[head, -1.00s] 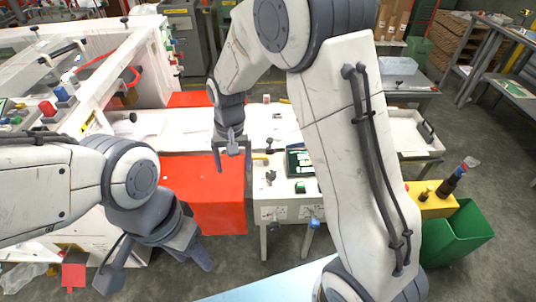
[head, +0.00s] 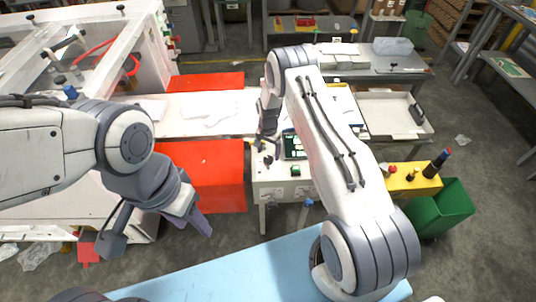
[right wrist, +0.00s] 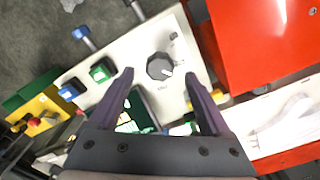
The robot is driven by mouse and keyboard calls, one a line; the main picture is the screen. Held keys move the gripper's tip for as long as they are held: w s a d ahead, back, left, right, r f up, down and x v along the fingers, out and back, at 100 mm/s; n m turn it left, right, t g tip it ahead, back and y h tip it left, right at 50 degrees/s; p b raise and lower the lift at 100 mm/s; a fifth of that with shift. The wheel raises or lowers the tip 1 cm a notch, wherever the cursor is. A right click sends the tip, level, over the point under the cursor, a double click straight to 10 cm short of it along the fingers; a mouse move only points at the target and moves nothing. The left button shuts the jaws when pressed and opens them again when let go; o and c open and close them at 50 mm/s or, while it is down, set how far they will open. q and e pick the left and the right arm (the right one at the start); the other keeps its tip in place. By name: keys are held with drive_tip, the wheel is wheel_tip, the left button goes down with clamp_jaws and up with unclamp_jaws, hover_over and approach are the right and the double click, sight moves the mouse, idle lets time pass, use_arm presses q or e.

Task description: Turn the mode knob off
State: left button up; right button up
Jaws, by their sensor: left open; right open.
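The mode knob (right wrist: 160,66) is a dark grey, many-sided knob with a white pointer mark on a white control panel (right wrist: 205,72). In the right wrist view it sits between and just beyond the fingertips of my right gripper (right wrist: 159,78). That gripper is open and empty, and no contact with the knob shows. In the head view my right gripper (head: 265,142) points down close over the knob (head: 268,160), and part of it is hidden by my arm. My left gripper (head: 155,232) is open and empty at the lower left, away from the panel.
A green button (right wrist: 100,72) and a blue button (right wrist: 68,92) sit beside the knob on the panel. Red panels (head: 205,178) stand to the left of it. A yellow box (head: 412,178) and a green bin (head: 440,210) stand to the right.

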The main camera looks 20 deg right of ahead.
sight(268, 158)
drive_tip(key=shift+f+p, duration=0.4)
drive_tip(key=shift+f, duration=1.4)
clamp_jaws()
drive_tip(key=shift+f+n+b, duration=0.15)
drive_tip(key=shift+n+b, duration=0.45)
drive_tip(key=shift+b, duration=0.4)
drive_tip(key=n+b, duration=0.7)
drive_tip(key=n, duration=0.1)
drive_tip(key=shift+b, duration=0.35)
drive_tip(key=shift+d+r+n+b, duration=0.15)
drive_tip(key=shift+n+b, duration=0.5)
drive_tip(key=shift+n, duration=0.65)
drive_tip(key=shift+r, duration=0.1)
